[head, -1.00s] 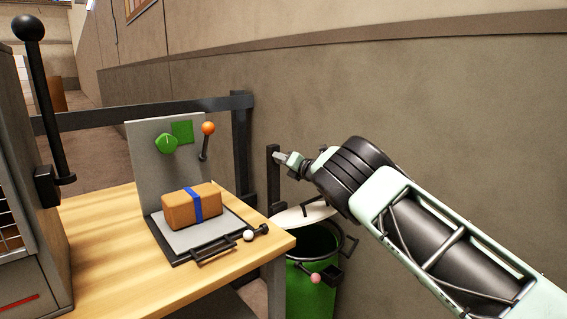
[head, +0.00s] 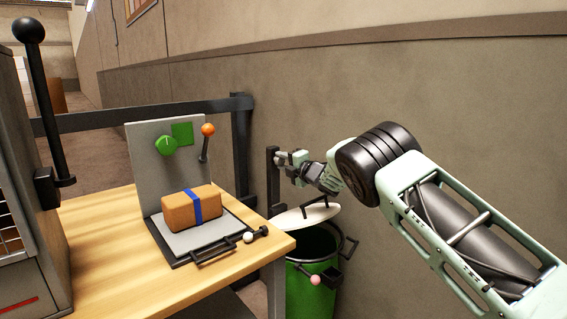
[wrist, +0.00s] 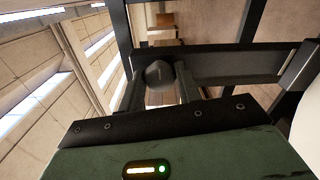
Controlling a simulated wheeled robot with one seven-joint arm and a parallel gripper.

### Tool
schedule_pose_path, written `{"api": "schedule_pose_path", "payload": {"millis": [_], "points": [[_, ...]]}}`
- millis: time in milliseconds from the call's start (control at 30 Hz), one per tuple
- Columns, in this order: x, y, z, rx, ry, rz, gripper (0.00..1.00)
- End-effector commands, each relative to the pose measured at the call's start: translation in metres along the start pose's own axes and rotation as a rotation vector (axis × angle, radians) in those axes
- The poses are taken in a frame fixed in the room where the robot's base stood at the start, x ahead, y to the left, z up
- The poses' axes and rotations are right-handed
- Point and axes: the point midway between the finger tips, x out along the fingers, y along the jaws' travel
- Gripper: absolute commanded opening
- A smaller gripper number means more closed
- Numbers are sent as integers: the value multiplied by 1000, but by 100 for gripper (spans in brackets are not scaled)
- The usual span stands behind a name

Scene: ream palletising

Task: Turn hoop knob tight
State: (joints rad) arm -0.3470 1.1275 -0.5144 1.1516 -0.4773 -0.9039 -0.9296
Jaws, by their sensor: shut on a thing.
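My gripper (head: 281,159) is at the top of a black post (head: 272,185) behind the green bin (head: 310,287). In the wrist view, a dark round knob (wrist: 159,74) sits between the two fingers of my gripper (wrist: 158,88), which are shut on it. I cannot make out a mark showing how far the knob is turned.
A pale lid (head: 306,216) stands tilted over the bin, close below my gripper. A wooden table (head: 110,250) to the left holds a panelled stand (head: 150,180) and a blue-banded brown ream (head: 180,212). A wall (head: 430,90) rises behind the arm.

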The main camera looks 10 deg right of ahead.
Motion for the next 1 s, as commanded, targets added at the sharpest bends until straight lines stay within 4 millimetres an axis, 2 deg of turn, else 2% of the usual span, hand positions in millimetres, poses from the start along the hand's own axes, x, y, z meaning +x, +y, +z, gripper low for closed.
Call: {"api": "schedule_pose_path", "payload": {"millis": [533,567,600,633,1000], "points": [[0,-1,1,26,-2,-1,11],[0,-1,1,25,-2,-1,40],[0,-1,1,25,-2,-1,51],[0,-1,1,25,-2,-1,56],[-3,0,0,23,-1,0,56]]}}
